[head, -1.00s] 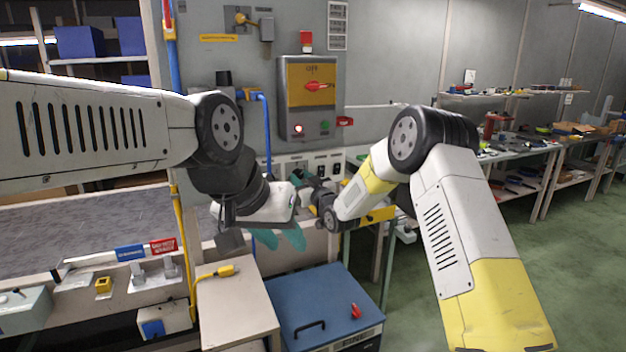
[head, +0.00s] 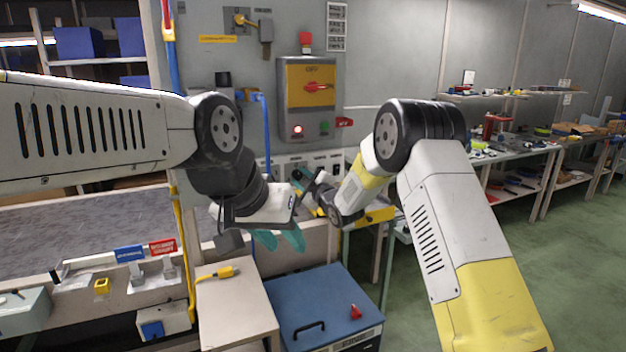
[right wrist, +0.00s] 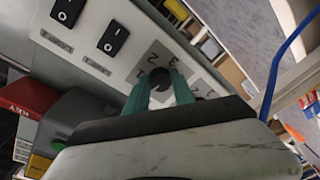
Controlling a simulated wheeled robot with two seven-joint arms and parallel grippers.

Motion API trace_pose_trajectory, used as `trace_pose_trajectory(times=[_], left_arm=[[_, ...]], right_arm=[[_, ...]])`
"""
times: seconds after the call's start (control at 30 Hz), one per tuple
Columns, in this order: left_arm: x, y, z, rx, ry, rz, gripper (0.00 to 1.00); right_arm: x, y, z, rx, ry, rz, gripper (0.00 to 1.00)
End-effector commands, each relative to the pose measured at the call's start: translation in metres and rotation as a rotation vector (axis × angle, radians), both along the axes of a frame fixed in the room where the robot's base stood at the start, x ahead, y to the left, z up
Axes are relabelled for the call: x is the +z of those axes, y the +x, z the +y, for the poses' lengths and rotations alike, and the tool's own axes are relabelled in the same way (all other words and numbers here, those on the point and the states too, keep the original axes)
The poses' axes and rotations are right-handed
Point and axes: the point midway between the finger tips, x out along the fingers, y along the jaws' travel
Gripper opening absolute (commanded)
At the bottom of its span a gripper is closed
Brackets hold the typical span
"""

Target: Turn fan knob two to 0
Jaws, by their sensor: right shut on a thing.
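In the right wrist view the teal fingers of my right gripper (right wrist: 158,90) are shut on a black round fan knob (right wrist: 158,74), one finger on each side. Printed digits stand around the knob on a pale panel (right wrist: 110,70); its pointer cannot be made out. Which numbered knob it is cannot be read. A second dark knob beside it is mostly hidden by the finger. In the head view my right gripper (head: 298,175) is at the low wall panel, small and partly hidden. My left gripper (head: 279,240) hangs lower, open and empty, above the blue cabinet.
Two black rocker switches (right wrist: 115,38) are left of the knob in the right wrist view. A grey box with a red handle (head: 310,95) is on the wall above. A blue-topped cabinet (head: 320,300) and a beige cabinet (head: 235,310) stand below. The green floor (head: 560,240) at right is clear.

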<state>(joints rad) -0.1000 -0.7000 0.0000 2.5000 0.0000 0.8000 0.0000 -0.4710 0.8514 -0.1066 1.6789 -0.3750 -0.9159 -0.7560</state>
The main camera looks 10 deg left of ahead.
Motion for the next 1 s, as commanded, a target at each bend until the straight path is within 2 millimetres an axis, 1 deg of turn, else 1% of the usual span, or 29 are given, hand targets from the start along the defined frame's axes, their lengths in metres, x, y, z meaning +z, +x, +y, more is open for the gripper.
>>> trace_pose_trajectory(times=[0.03, 0.2, 0.7, 0.73, 0.8, 0.83, 1.0], left_arm=[[0.0000, 0.0000, 0.0000, 0.000, 0.000, 0.000, 0.36], [0.0000, 0.0000, 0.0000, 0.000, 0.000, 0.000, 0.36], [0.0000, 0.0000, 0.0000, 0.000, 0.000, 0.000, 0.36], [0.0000, 0.0000, 0.0000, 0.000, 0.000, 0.000, 0.36], [0.0000, 0.0000, 0.0000, 0.000, 0.000, 0.000, 0.36], [0.0000, 0.0000, 0.0000, 0.000, 0.000, 0.000, 0.36], [0.0000, 0.0000, 0.0000, 0.000, 0.000, 0.000, 0.36]], right_arm=[[-0.0028, -0.0005, -0.0003, 0.000, -0.019, -0.005, 0.00], [-0.0028, -0.0005, -0.0003, 0.000, -0.052, -0.028, 0.00], [-0.0030, -0.0004, -0.0005, 0.000, -0.065, -0.035, 0.00], [-0.0031, -0.0005, -0.0005, 0.000, -0.065, -0.035, 0.36], [-0.0027, -0.0004, -0.0004, 0.000, -0.064, -0.036, 0.49], [-0.0024, -0.0004, -0.0004, 0.000, -0.064, -0.036, 0.51], [-0.0011, -0.0001, -0.0003, 0.000, -0.061, -0.037, 0.51]])
